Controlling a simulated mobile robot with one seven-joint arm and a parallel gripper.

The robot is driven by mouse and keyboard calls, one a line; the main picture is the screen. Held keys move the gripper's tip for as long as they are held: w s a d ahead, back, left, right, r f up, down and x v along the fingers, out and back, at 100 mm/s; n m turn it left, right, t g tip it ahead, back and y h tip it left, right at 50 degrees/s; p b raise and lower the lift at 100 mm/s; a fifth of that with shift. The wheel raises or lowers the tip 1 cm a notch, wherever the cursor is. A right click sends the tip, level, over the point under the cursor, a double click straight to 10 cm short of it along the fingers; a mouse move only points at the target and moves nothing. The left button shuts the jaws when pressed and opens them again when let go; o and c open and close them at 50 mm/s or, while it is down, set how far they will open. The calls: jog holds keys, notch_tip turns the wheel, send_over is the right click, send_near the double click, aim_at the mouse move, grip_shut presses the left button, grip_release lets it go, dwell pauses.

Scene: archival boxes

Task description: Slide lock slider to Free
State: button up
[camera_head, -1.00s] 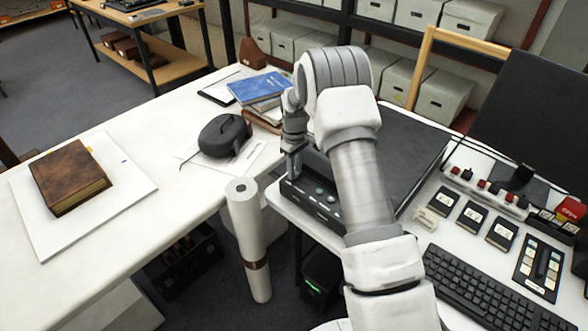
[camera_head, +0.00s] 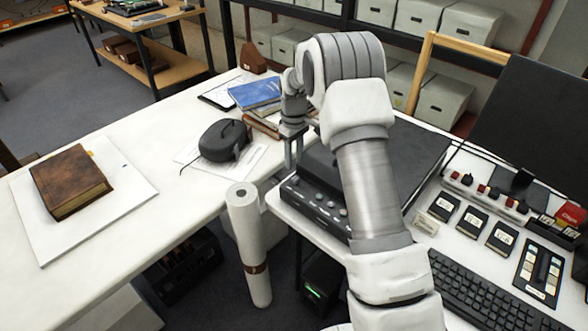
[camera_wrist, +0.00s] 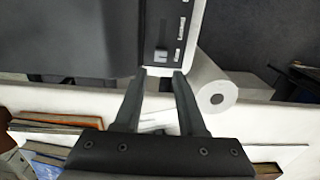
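The lock slider (camera_wrist: 161,56) is a small light knob in a dark slot on the black device's front panel. In the wrist view it sits at the slot's lower end, beside the lower of two small labels. The upper label seems to read "Locked"; the lower is too small to read surely. The black device (camera_head: 318,204) stands at the desk's left edge in the head view. My gripper (camera_wrist: 160,76) is open and empty, its two fingertips apart just below the panel's edge and the slider. In the head view my gripper (camera_head: 293,168) is at the device's back left corner.
A white paper roll (camera_head: 246,235) stands upright between the tables. A dark computer mouse-like case (camera_head: 225,140), blue book (camera_head: 256,92) and brown book (camera_head: 72,182) lie on the left table. A keyboard (camera_head: 490,290) and switch strip (camera_head: 485,190) lie right of my arm.

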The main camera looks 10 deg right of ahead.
notch_tip(320, 180, up, 11)
jog(key=shift+f, duration=0.1)
dwell(0.3)
